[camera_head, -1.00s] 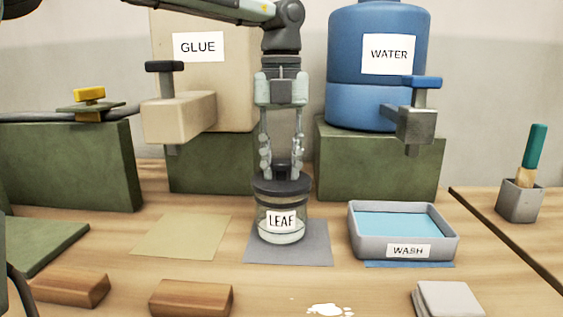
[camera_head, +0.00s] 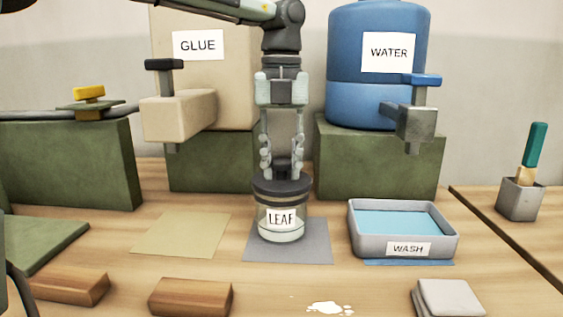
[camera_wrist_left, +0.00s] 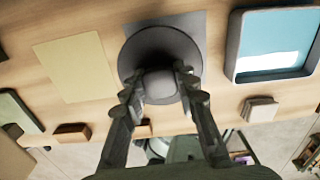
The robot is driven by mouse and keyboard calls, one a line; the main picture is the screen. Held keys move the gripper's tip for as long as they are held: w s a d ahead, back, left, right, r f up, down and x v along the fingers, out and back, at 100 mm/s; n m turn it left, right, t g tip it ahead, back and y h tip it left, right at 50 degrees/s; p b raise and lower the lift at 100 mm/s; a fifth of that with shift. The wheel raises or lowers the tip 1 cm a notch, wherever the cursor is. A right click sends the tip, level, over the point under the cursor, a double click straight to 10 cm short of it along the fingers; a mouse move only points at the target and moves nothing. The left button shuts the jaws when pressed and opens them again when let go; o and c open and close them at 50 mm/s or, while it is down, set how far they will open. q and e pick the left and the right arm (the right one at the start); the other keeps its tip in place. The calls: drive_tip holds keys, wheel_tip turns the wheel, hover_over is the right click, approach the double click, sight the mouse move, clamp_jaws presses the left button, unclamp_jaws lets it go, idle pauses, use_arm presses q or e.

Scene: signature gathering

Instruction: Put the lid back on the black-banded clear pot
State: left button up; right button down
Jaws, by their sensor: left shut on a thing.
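The clear pot (camera_head: 296,221) with a dark band and a LEAF label stands upright on a grey mat (camera_head: 318,250). Its dark round lid (camera_head: 265,187) is level at the pot's mouth, directly above the band; I cannot tell whether it is fully seated. My left gripper (camera_head: 282,174) comes straight down from above and is shut on the lid's knob. In the left wrist view the lid (camera_wrist_left: 137,50) covers the pot from above, with the gripper's fingertips (camera_wrist_left: 159,78) on either side of the grey knob (camera_wrist_left: 160,86). My right gripper is not in view.
A wash tray (camera_head: 452,243) stands right of the pot, and a tan sheet (camera_head: 182,235) lies left. Glue (camera_head: 225,85) and water (camera_head: 375,60) containers stand behind on green blocks. Wooden blocks (camera_head: 190,298), a white spill (camera_head: 328,307) and grey cloths (camera_head: 450,298) are in front.

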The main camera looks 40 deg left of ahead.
use_arm(q)
drive_tip(key=o, duration=1.5)
drive_tip(key=shift+r+p, duration=1)
drive_tip(key=shift+r, duration=2.5)
